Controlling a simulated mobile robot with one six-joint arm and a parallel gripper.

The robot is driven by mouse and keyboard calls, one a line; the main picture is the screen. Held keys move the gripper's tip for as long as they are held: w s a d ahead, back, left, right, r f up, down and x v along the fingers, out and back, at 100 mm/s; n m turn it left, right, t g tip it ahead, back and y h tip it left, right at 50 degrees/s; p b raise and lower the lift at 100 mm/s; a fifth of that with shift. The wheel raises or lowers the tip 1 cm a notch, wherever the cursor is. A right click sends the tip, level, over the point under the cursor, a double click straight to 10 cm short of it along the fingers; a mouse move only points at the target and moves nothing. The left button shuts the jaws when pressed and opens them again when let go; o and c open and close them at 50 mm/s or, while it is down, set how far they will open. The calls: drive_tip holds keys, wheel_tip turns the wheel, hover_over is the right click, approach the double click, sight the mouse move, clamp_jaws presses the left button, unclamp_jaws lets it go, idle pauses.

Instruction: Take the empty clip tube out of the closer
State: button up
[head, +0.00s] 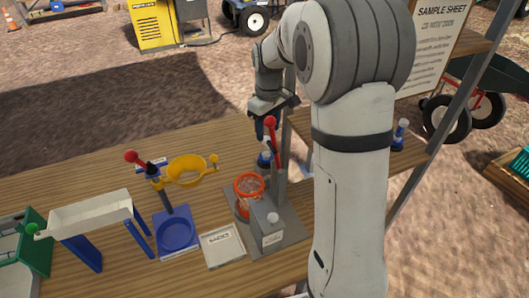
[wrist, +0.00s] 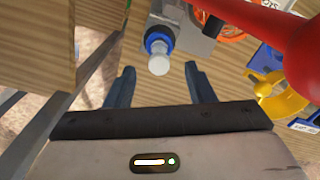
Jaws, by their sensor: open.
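The closer (head: 290,232) is a grey device on the wooden table, with a red-ball lever and an orange ring (head: 249,184). Its grey body also shows at the top of the wrist view (wrist: 185,28). A clip tube with a blue collar and a pale round end (wrist: 158,64) sits at the closer's back side. In the head view, its blue part (head: 264,160) shows just below my gripper (head: 266,128). My gripper is open in the wrist view (wrist: 161,80), its fingers apart and empty. The tube's end lies ahead, between the finger lines. Whether the tube is empty cannot be seen.
The red lever ball (wrist: 302,50) looms close at right in the wrist view. A yellow ring holder (head: 187,170) with a blue base stands left of the closer. Another blue-and-white tube (head: 400,135) stands on the right-hand shelf. A metal post rises near my gripper.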

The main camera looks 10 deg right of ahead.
sight(267, 146)
drive_tip(key=f+p, duration=0.1)
drive_tip(key=f, duration=0.7)
drive_tip(key=shift+w, duration=0.2)
drive_tip(key=c, duration=1.1)
